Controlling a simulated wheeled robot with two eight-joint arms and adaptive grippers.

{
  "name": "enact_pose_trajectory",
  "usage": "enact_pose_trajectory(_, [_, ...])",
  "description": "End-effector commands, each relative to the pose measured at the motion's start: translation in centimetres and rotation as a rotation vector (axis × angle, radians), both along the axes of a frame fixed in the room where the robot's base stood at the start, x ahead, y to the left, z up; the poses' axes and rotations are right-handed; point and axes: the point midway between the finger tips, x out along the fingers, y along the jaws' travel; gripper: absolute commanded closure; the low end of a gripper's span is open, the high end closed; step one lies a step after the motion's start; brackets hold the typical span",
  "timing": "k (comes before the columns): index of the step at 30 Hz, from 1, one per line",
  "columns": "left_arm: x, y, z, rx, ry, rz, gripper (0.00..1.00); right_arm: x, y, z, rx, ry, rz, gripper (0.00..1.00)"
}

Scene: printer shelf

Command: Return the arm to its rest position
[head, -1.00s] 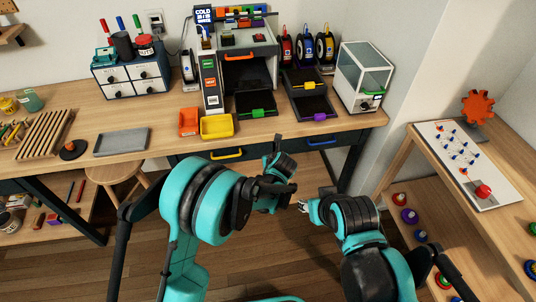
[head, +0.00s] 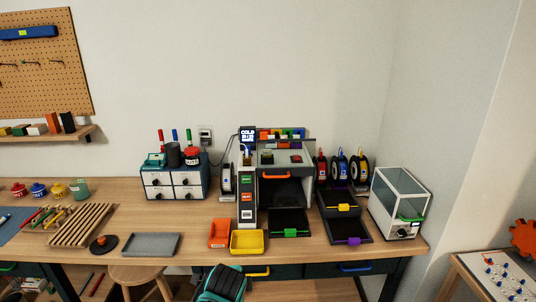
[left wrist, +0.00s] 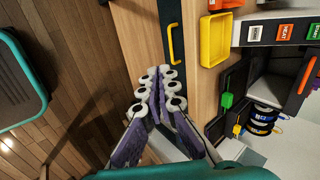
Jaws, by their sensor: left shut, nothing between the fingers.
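My left gripper (left wrist: 158,88) shows in the left wrist view, its purple fingers with white and black rollers closed together and empty. The fingertips point toward the bench front, close to the yellow drawer handle (left wrist: 175,44) in the picture; I cannot tell whether they touch it. In the head view, only a teal and black piece of my own arm shows at the bottom edge, below the bench. My right gripper is in neither view.
A stool (head: 140,274) stands at the bench front. A side table (head: 480,290) is at right.

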Motion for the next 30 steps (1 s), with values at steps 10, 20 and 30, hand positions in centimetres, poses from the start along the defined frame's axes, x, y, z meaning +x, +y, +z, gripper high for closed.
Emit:
enact_pose_trajectory(10, [-12.4,7.6,1.3,-0.629,0.003,0.818,1.0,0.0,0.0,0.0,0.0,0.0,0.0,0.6])
enact_pose_trajectory(20, [-16.9,9.0,0.2,-0.898,0.0,1.165,1.0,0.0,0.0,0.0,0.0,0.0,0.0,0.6])
enact_pose_trajectory(30, [-17.0,9.0,0.2,-0.902,0.0,1.17,1.0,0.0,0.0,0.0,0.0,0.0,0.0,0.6])
